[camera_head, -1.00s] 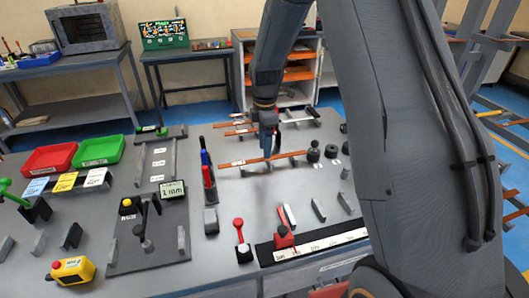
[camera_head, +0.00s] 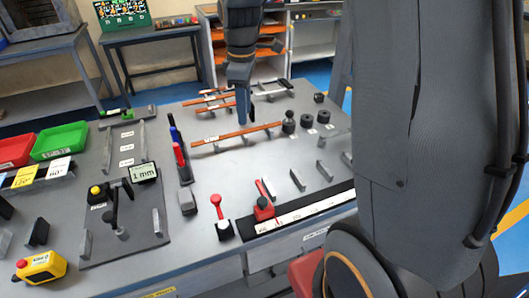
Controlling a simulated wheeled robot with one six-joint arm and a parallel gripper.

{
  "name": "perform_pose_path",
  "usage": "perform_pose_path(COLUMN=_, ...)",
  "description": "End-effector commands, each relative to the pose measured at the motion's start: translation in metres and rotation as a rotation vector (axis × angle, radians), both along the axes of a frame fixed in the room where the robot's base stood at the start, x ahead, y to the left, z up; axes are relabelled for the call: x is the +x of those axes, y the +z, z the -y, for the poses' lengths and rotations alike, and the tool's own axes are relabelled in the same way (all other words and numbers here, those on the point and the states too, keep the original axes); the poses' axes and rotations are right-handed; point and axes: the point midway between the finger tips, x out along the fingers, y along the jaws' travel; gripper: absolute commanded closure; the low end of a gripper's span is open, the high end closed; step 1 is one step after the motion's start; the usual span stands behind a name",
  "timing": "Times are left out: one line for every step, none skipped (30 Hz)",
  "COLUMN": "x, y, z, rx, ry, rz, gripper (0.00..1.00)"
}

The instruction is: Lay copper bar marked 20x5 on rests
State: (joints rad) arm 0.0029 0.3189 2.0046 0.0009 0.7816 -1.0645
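Three copper bars lie near the back of the grey table: a front bar (camera_head: 215,137), a middle bar (camera_head: 213,107) and a back bar (camera_head: 212,92). Each has a pale label too small to read, so I cannot tell which is 20x5. They lie on small grey supports.
Black round weights (camera_head: 308,121) stand right of the front bar. A bending plate (camera_head: 125,228) and red and green bins (camera_head: 60,140) are left. Open table lies before the front bar.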

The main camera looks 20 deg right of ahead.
Motion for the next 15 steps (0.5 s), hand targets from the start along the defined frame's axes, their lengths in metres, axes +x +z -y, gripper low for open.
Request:
perform_pose_path(x=-0.018, y=-0.003, z=0.000, rx=0.004, ry=-0.092, rz=0.006, gripper=0.66)
perform_pose_path(x=-0.027, y=-0.006, z=0.000, rx=0.007, ry=-0.152, rz=0.010, gripper=0.66)
perform_pose_path(x=-0.040, y=-0.008, z=0.000, rx=0.010, ry=-0.231, rz=0.017, gripper=0.66)
perform_pose_path(x=-0.050, y=-0.011, z=0.000, rx=0.014, ry=-0.291, rz=0.020, gripper=0.66)
perform_pose_path(x=-0.059, y=-0.013, z=0.000, rx=0.018, ry=-0.351, rz=0.024, gripper=0.66)
perform_pose_path(x=-0.073, y=-0.017, z=0.000, rx=0.023, ry=-0.428, rz=0.030, gripper=0.66)
perform_pose_path(x=-0.083, y=-0.019, z=0.000, rx=0.027, ry=-0.488, rz=0.033, gripper=0.66)
perform_pose_path(x=-0.093, y=-0.022, z=0.000, rx=0.032, ry=-0.547, rz=0.038, gripper=0.66)
perform_pose_path(x=-0.105, y=-0.025, z=0.000, rx=0.037, ry=-0.623, rz=0.043, gripper=0.66)
perform_pose_path(x=-0.115, y=-0.027, z=0.000, rx=0.042, ry=-0.678, rz=0.046, gripper=0.66)
perform_pose_path(x=-0.124, y=-0.030, z=-0.001, rx=0.047, ry=-0.730, rz=0.050, gripper=0.66)
perform_pose_path(x=-0.135, y=-0.033, z=-0.001, rx=0.053, ry=-0.794, rz=0.054, gripper=0.66)
perform_pose_path(x=-0.142, y=-0.035, z=-0.001, rx=0.057, ry=-0.839, rz=0.055, gripper=0.66)
perform_pose_path(x=-0.149, y=-0.036, z=-0.001, rx=0.062, ry=-0.879, rz=0.060, gripper=0.66)
perform_pose_path(x=-0.157, y=-0.038, z=-0.001, rx=0.066, ry=-0.926, rz=0.062, gripper=0.66)
